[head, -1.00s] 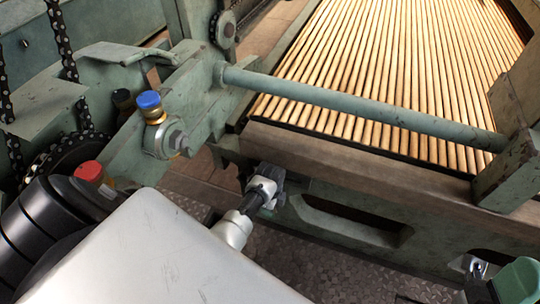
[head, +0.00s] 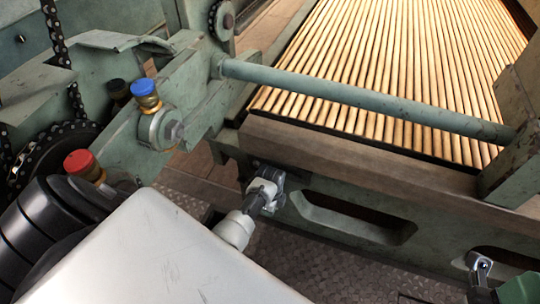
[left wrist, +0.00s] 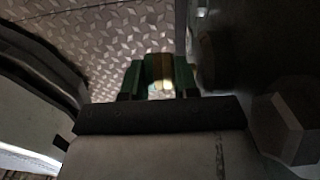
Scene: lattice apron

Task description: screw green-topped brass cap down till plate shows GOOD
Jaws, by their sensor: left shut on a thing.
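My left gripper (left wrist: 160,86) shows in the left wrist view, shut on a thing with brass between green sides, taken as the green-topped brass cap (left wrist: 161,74). It is dim there, so its seating and tilt cannot be told. In the head view neither the green-topped cap nor the left gripper can be made out; the pale body in front blocks part of the view. No plate with the word GOOD is readable.
A blue-topped brass cap (head: 145,92), a red-topped one (head: 82,162) and a black-topped one (head: 118,88) stand on the green machine at left. A green bar (head: 360,98) crosses before the wooden slats (head: 390,60). A dark hexagonal bolt (left wrist: 292,132) lies right of the left gripper.

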